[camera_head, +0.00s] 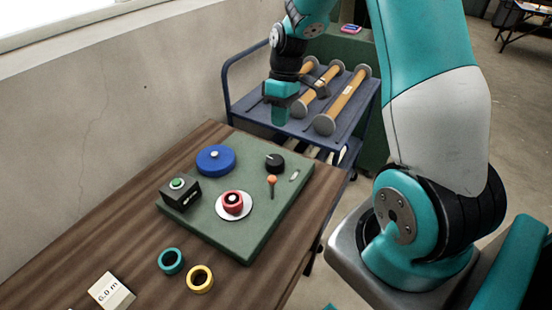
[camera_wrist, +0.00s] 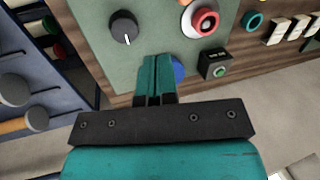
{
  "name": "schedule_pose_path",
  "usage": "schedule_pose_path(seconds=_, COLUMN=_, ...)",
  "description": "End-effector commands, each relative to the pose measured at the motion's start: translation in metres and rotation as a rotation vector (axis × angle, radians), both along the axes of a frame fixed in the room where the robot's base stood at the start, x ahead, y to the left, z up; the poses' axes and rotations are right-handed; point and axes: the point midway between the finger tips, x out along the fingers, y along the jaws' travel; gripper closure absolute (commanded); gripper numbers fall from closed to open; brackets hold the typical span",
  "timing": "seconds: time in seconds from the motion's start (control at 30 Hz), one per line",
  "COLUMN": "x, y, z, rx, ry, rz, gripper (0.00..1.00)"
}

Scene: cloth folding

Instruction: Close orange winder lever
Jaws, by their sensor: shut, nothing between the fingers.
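The orange-tipped lever (camera_head: 271,183) stands on the green panel (camera_head: 240,245), on its right side below a black knob (camera_head: 275,162). Its orange tip is up and a thin stem runs down from it. In the wrist view only a small orange bit shows at the top edge, and I cannot tell if it is the lever. My gripper (camera_head: 279,121) is shut and empty above the panel's far edge, apart from the lever. Its teal fingers (camera_wrist: 156,62) lie together in the wrist view.
The panel also bears a blue disc (camera_head: 215,159), a red button (camera_head: 233,203) on a white plate and a black box (camera_head: 180,192) with a green button. Teal (camera_head: 171,261) and yellow (camera_head: 200,279) rings lie on the wooden table. A blue cart (camera_head: 300,127) with spools stands behind.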

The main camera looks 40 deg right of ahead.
Motion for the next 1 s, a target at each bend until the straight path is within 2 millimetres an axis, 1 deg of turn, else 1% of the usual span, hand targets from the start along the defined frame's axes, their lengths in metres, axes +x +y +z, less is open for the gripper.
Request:
schedule_pose_path(seconds=0.03, x=0.000, y=-0.009, z=-0.003, rx=0.001, ry=0.008, rz=-0.005, gripper=1.00)
schedule_pose_path(seconds=0.1, x=0.000, y=-0.017, z=-0.007, rx=0.001, ry=0.013, rz=-0.009, gripper=1.00)
schedule_pose_path(seconds=0.2, x=0.000, y=-0.022, z=-0.010, rx=0.002, ry=0.015, rz=-0.011, gripper=1.00)
schedule_pose_path(seconds=0.5, x=-0.001, y=-0.022, z=-0.011, rx=0.003, ry=0.014, rz=-0.012, gripper=1.00)
schedule_pose_path(seconds=0.63, x=-0.001, y=-0.018, z=-0.018, rx=0.004, ry=0.017, rz=-0.011, gripper=1.00)
schedule_pose_path(seconds=0.77, x=-0.005, y=-0.012, z=-0.037, rx=0.004, ry=0.020, rz=-0.009, gripper=1.00)
schedule_pose_path(seconds=1.0, x=-0.013, y=0.001, z=-0.087, rx=0.005, ry=0.022, rz=-0.008, gripper=1.00)
